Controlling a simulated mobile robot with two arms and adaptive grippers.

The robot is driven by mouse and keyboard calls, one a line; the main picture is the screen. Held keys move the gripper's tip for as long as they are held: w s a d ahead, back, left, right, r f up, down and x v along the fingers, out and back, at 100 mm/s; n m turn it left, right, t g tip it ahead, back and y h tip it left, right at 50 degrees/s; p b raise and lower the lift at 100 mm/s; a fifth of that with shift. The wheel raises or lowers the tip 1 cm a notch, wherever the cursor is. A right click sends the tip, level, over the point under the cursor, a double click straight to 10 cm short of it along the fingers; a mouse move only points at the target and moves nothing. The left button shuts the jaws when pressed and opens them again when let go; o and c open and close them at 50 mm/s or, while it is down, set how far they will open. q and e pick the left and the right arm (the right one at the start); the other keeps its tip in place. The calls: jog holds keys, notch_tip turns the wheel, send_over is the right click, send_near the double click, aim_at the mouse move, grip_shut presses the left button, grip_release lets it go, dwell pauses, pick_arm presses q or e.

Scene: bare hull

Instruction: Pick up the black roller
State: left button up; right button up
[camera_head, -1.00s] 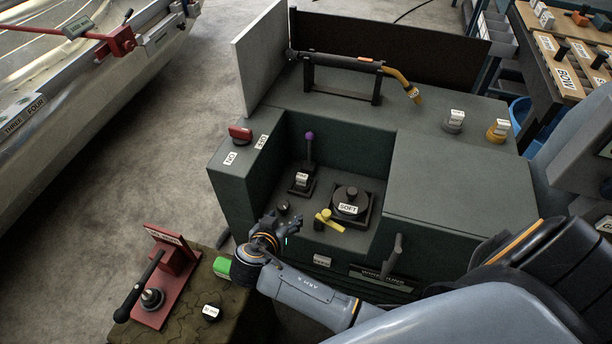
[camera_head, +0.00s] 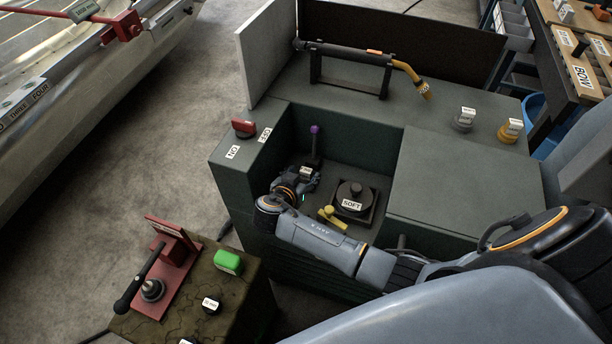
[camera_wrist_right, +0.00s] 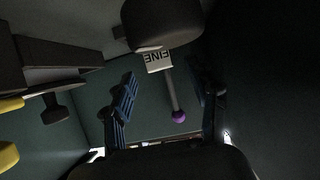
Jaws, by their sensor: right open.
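My right gripper (camera_head: 305,182) is inside the recess of the dark green console, by the purple-tipped lever (camera_head: 315,140). In the right wrist view its two fingers (camera_wrist_right: 166,103) stand apart with nothing between them. A dark rounded piece (camera_wrist_right: 163,25) shows at the top of that view, beyond the fingertips and apart from them; it may be the black roller, but I cannot tell surely. The FINE label (camera_wrist_right: 158,61) and purple knob (camera_wrist_right: 178,116) are behind it. In the head view my wrist hides that part of the recess floor. My left gripper is not in view.
The SOFT knob block (camera_head: 354,200) and a yellow handle (camera_head: 331,217) stand close right of my gripper. Recess walls surround it. A mossy box (camera_head: 240,293) at lower left carries a green block (camera_head: 228,262), a small black labelled piece (camera_head: 211,305) and a red stand (camera_head: 160,285).

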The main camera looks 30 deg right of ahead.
aim_at(306, 170)
jog(key=x, duration=0.4)
jog(key=shift+r, duration=0.1)
grip_shut()
jog(key=shift+r, duration=0.15)
